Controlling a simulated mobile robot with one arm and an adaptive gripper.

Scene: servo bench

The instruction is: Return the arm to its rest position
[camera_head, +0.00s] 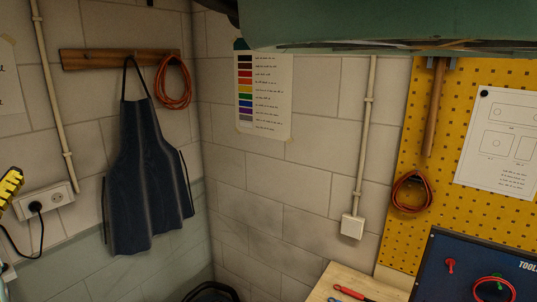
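Neither my arm nor my gripper can be made out in the head view. Whether the gripper is open or shut does not show, and the arm's pose cannot be seen.
A wooden bench corner (335,282) with a red-handled tool (349,292) shows at the bottom, beside a dark blue tool board (450,252). A yellow pegboard (405,235) is behind. A large green object (400,25) overhangs the top. A dark apron (145,185) hangs left.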

